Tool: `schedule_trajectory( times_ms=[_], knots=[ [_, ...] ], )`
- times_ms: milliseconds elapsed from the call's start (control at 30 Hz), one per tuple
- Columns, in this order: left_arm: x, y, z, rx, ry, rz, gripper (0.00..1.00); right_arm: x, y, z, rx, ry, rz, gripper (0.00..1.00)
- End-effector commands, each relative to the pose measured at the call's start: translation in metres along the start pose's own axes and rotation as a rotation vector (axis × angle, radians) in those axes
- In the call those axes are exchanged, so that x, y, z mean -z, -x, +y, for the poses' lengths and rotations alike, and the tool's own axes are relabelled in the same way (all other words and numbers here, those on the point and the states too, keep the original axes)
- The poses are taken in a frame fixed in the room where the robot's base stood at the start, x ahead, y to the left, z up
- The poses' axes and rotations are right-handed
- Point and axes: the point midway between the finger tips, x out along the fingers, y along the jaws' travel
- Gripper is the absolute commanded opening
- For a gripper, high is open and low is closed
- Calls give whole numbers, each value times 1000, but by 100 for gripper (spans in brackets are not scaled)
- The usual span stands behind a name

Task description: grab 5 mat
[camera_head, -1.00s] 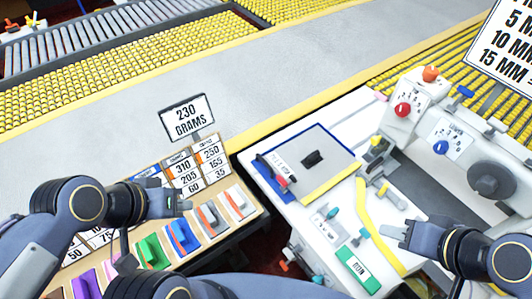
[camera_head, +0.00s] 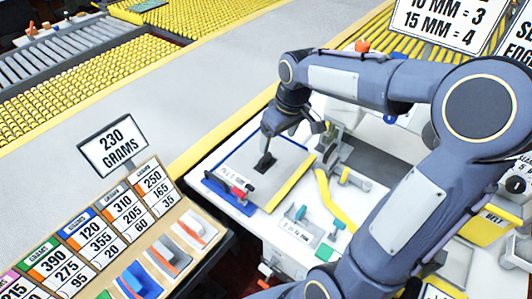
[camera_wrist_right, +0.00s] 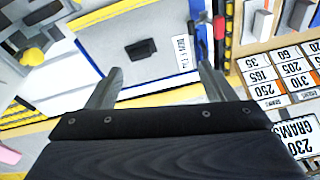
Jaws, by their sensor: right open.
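A grey mat (camera_head: 264,178) with blue and yellow edges and a black handle (camera_head: 264,161) on top lies on the white machine table. In the right wrist view, the mat (camera_wrist_right: 170,28) and its handle (camera_wrist_right: 140,48) show just beyond the finger tips. My right gripper (camera_head: 292,130) is open and empty, over the far side of the mat, close to the handle. Its fingers (camera_wrist_right: 157,78) stand apart, with the handle between their lines. I cannot see contact. No thickness mark is readable on the mat. My left gripper is out of view.
A 230 GRAMS sign (camera_head: 113,145) stands behind a rack of number cards (camera_head: 120,215) and coloured blocks (camera_head: 138,281). A grey belt (camera_head: 150,105) runs behind.

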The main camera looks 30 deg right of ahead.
Motion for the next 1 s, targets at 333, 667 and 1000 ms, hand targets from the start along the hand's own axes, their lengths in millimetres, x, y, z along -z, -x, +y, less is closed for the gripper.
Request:
schedule_trajectory(
  times_ms=[333,667,1000],
  knots=[
    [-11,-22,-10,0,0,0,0,66,-130,59,-28,169,-178,76],
    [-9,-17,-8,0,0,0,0,68,-165,66,-29,190,-202,76],
    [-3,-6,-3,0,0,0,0,57,-209,60,-28,190,-201,76]
  ],
)
